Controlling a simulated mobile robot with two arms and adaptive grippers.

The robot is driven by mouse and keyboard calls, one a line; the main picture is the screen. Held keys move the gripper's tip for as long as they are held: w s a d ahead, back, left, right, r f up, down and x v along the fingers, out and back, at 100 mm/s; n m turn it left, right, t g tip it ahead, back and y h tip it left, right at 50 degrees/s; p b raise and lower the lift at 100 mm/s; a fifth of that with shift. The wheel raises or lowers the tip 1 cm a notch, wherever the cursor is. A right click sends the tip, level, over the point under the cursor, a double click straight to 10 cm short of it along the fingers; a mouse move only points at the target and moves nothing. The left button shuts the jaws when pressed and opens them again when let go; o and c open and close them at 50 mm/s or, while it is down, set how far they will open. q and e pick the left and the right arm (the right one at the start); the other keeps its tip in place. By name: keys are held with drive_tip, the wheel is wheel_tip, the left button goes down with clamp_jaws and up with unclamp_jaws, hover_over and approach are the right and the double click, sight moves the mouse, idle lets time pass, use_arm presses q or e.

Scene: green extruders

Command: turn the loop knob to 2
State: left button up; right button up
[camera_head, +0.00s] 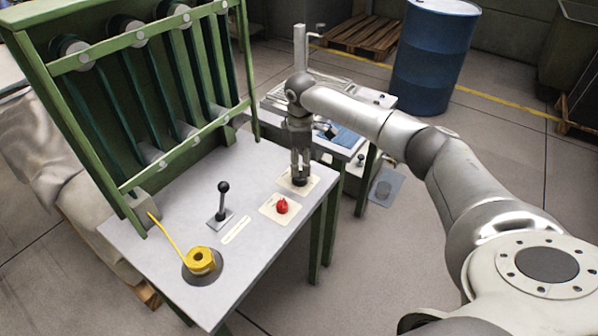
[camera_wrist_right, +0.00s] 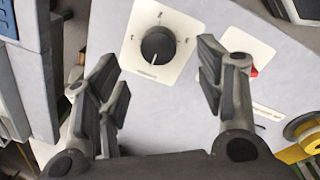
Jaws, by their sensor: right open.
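The loop knob is a round black knob (camera_wrist_right: 158,46) with a white pointer line, on a cream plate (camera_wrist_right: 181,27) with marks around it. My right gripper (camera_head: 300,172) points down over this plate at the table's right edge. In the right wrist view my right gripper (camera_wrist_right: 165,85) is open, with its fingers on either side of the knob and nothing between them. In the head view the gripper partly hides the knob. My left gripper is not in view.
A red knob (camera_head: 281,206) on its own plate is close to the gripper. A black-balled lever (camera_head: 222,200) and a yellow spool (camera_head: 199,261) stand further left. A green frame (camera_head: 150,110) rises at the table's back. A blue barrel (camera_head: 436,55) stands behind.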

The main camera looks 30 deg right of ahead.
sight(300, 176)
drive_tip(key=f, duration=0.5)
drive_tip(key=shift+w, duration=0.3)
drive_tip(key=shift+d+f, duration=0.1)
drive_tip(key=shift+f, duration=0.7)
drive_tip(key=shift+c, duration=0.2)
drive_tip(key=c, duration=1)
use_arm(q)
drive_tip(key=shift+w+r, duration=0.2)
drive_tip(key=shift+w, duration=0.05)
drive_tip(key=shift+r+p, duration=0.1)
drive_tip(key=shift+p, duration=0.2)
